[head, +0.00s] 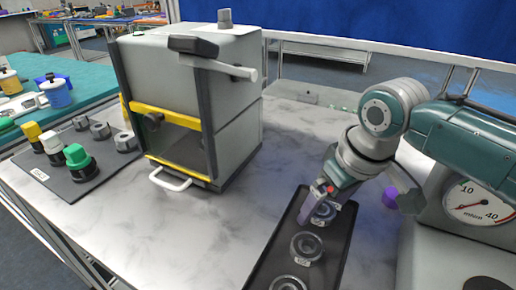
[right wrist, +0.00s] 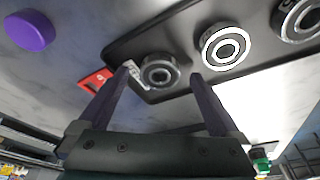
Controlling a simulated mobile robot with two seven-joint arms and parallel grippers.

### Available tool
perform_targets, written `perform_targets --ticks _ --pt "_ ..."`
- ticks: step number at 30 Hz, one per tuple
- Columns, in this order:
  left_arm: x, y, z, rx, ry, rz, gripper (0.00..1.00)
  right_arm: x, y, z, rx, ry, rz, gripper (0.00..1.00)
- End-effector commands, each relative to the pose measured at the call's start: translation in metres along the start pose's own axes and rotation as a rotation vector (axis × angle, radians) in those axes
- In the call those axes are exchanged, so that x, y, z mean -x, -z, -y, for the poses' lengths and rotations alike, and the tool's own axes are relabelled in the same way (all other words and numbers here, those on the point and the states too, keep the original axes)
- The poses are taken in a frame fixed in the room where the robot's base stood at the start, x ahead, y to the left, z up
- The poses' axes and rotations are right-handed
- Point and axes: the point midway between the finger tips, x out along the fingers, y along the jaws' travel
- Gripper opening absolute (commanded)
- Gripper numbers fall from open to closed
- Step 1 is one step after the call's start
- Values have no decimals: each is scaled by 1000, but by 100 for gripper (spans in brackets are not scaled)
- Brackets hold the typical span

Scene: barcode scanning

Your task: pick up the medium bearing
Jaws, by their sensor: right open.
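Three metal ring bearings lie in a row in a dark tray (head: 338,250). The far bearing (head: 322,211) is partly covered by my right gripper (head: 325,203). The middle bearing (head: 306,246) and the near bearing (head: 288,284) lie clear of it, the near one cut by the frame's edge. In the right wrist view my open right gripper (right wrist: 162,76) has its fingers on either side of the end bearing (right wrist: 160,71), with no visible grip on it. The middle bearing (right wrist: 225,47) is beyond the right finger. I cannot tell for certain which bearing is medium. My left gripper is out of view.
A dial scale (head: 480,204) stands right of the tray, with a purple cylinder (head: 389,197) beside it. A grey cabinet with a yellow-edged opening (head: 180,108) stands left. A dark board (head: 90,180) carries capped bottles and metal parts. Tabletop between cabinet and tray is clear.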

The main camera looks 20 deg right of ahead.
Motion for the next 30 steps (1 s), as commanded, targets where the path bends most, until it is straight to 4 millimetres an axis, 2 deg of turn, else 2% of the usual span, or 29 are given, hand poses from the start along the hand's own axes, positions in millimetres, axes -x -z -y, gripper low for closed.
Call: perform_targets --ticks 2,9,30 --pt "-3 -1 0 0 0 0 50 -6 0 0 0 0 0 99" --pt "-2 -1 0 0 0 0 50 -6 0 0 1 0 -1 98" --pt "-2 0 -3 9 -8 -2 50 -6 0 0 0 -1 0 19"
